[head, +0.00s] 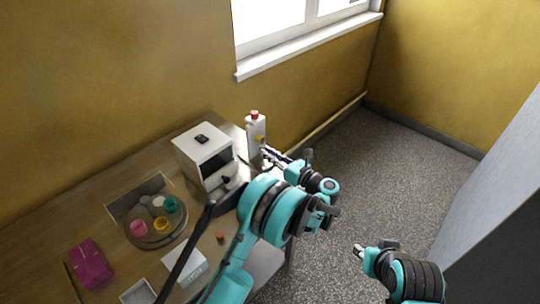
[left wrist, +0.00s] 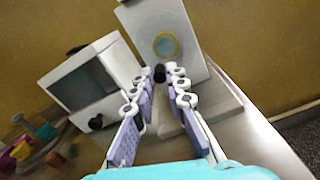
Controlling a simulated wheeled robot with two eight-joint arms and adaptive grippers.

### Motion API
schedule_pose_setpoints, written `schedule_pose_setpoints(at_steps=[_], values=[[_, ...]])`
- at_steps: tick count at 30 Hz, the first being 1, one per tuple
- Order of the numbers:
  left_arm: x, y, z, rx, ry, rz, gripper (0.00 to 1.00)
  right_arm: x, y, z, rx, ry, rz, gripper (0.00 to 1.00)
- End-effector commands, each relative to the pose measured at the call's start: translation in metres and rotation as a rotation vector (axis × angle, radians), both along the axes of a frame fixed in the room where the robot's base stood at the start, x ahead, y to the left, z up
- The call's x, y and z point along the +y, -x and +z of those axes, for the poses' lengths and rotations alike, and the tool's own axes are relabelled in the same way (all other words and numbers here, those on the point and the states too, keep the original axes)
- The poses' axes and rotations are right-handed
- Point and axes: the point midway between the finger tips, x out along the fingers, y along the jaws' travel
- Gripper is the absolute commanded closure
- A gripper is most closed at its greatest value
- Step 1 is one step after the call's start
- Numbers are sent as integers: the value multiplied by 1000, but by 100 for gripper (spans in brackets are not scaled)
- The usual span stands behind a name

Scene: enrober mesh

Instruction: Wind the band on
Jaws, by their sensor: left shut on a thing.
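A white upright housing (head: 255,136) with a red top and a yellow ring stands at the table's far right corner. It also shows in the left wrist view (left wrist: 150,20), with the yellow ring (left wrist: 166,46) on its face. My left gripper (head: 266,152) is at this housing, its fingers pointing at it. In the left wrist view its fingertips (left wrist: 160,78) are closed about a small black knob (left wrist: 159,70) in front of the housing. How the knob joins the housing is hidden. No band can be made out. My right gripper (head: 361,249) hangs empty over the floor, away from the table.
A white box with a dark window (head: 203,152) and a black front knob stands left of the housing. A round tray (head: 150,240) holds coloured pots. A magenta item (head: 90,264), a white block (head: 184,268) and a small red-brown piece (head: 220,237) lie nearer. The floor at right is clear.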

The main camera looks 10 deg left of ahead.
Motion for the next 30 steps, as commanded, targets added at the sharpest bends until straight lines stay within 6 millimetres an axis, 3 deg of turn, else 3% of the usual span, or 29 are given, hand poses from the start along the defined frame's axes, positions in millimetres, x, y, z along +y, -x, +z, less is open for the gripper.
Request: schedule_pose_setpoints(at_steps=[30], values=[[5,7,24,799,-530,-1,100,0,0,-17,0,0,0,66]])
